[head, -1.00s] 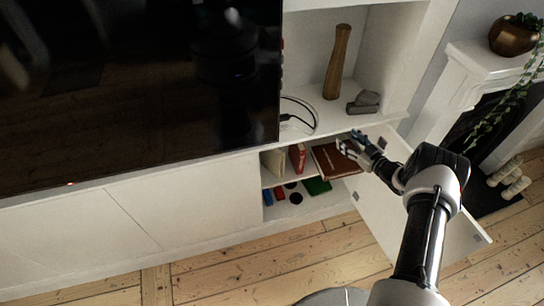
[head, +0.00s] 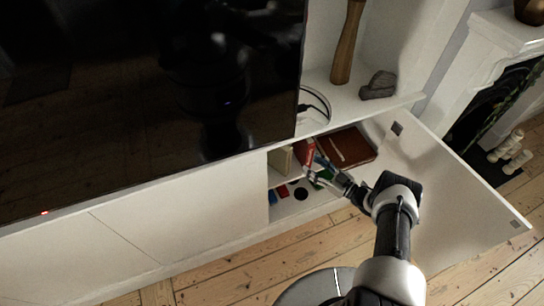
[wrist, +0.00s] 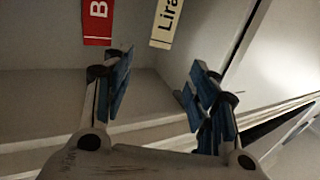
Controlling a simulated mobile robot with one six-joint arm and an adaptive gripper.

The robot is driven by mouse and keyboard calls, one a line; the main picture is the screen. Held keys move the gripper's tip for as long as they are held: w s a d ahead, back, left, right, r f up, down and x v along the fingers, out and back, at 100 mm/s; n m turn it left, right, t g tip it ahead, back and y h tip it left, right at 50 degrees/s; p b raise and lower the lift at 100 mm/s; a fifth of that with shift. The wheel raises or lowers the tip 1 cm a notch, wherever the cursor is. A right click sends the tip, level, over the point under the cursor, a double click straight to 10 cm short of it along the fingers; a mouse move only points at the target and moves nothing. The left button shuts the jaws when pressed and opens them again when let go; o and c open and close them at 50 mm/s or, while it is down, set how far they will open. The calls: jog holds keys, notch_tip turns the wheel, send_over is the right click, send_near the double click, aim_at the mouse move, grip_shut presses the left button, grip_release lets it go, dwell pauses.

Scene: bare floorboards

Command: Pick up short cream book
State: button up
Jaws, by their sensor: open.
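The short cream book (head: 283,160) stands upright at the left end of the shelf inside the open cabinet, left of a red book (head: 306,152). In the wrist view, the cream book (wrist: 167,23) shows its lettered spine at the top, and the red book (wrist: 97,22) is to its left. My gripper (head: 314,172) is at the cabinet opening, in front of and slightly right of the red book. In the wrist view my gripper (wrist: 160,72) has its blue-padded fingers spread with nothing between them. Both spines lie beyond the fingertips, apart from them.
A brown book (head: 347,148) lies flat on the right of the shelf. Small red and blue items and a dark disc (head: 301,194) are on the level below. The open cabinet door (head: 440,180) stands to my arm's right. The television (head: 150,80) is above left.

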aim_at(277, 155)
jog(key=b+x, duration=0.4)
jog(key=x, duration=1.3)
jog(key=shift+f, duration=0.2)
grip_shut()
dwell(0.4)
jog(key=shift+r, duration=0.1)
